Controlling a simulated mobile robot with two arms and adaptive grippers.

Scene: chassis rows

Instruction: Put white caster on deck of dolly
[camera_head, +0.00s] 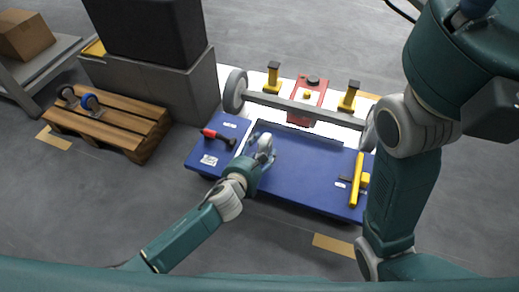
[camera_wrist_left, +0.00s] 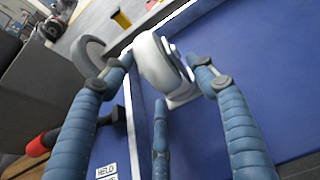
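The white caster (camera_head: 265,142) is at the left part of the blue dolly deck (camera_head: 310,168), among the fingers of my left gripper (camera_head: 262,152). In the left wrist view the caster (camera_wrist_left: 158,62) has a finger of the left gripper (camera_wrist_left: 160,65) close on each side and a third finger below. Its pale mounting plate (camera_wrist_left: 183,97) appears at or just above the blue deck (camera_wrist_left: 255,65). I cannot tell whether the fingers press on the caster. My right arm stands at the right of the head view; its gripper is out of view.
A red-and-black tool (camera_head: 217,136) lies at the deck's left end, a yellow-handled tool (camera_head: 357,180) at its right. Behind is a chassis axle (camera_head: 305,106) with grey wheels. Floor in front is mostly clear.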

